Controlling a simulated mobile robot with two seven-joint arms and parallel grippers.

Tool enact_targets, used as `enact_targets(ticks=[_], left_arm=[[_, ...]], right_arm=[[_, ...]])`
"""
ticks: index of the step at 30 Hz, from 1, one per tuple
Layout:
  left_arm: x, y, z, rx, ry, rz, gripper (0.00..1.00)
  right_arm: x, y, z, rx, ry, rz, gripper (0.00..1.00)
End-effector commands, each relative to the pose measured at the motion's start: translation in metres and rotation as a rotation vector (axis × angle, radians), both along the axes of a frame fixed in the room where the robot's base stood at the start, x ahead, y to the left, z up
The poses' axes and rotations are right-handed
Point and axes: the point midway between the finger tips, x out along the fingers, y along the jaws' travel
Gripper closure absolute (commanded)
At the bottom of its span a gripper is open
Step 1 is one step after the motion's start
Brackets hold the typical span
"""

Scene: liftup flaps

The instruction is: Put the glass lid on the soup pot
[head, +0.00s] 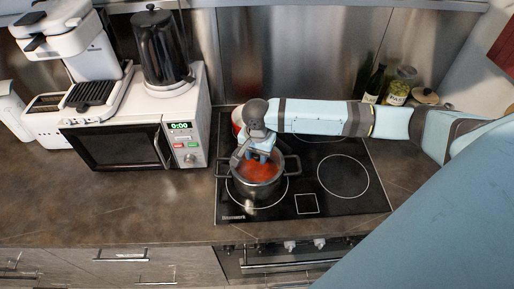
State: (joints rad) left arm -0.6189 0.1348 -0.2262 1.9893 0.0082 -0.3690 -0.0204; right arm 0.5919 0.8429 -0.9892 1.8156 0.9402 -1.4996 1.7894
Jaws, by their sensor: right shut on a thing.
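The dark soup pot (258,188) stands on the front left ring of the black cooktop, with a handle on each side and red-orange soup showing inside. My right gripper (260,157) points down over the pot's opening, towards its back part. It is shut on what looks like the glass lid; the clear glass is hard to make out against the soup. The gripper and wrist hide part of the pot's back rim. I cannot tell whether the lid touches the rim. My left gripper is out of view.
A red and white item (237,119) is partly hidden behind my right wrist. A white microwave (140,130) with a black kettle (161,48) on top stands left of the cooktop (345,205). Bottles and jars (398,92) stand behind my right arm. The cooktop's front right is clear.

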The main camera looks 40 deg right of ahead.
Motion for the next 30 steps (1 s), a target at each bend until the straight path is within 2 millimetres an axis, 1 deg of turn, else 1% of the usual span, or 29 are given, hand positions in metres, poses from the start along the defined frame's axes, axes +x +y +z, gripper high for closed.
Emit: enact_targets(ticks=[11,12,15,20,21,23,24,30], left_arm=[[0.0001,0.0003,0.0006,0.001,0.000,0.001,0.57],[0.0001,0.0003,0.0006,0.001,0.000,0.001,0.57],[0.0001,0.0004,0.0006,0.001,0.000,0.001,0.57],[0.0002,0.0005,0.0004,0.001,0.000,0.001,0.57],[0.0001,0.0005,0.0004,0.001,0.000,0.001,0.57],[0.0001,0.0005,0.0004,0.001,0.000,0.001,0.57],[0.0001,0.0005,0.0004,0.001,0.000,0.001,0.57],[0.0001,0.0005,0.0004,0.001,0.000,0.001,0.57]], right_arm=[[0.0002,0.0001,-0.0003,0.000,0.000,0.000,0.96],[0.0002,0.0001,-0.0002,0.000,0.000,0.000,0.56],[0.0001,0.0001,-0.0003,0.000,0.000,0.000,0.35],[0.0000,0.0000,-0.0004,0.000,0.000,0.000,0.35],[-0.0002,0.0000,-0.0009,-0.001,0.001,0.000,0.33],[-0.0002,0.0000,-0.0009,-0.001,0.001,0.000,0.19],[-0.0002,0.0000,-0.0009,-0.001,0.001,0.000,0.10],[-0.0002,0.0000,-0.0008,-0.001,0.001,0.000,0.10]])
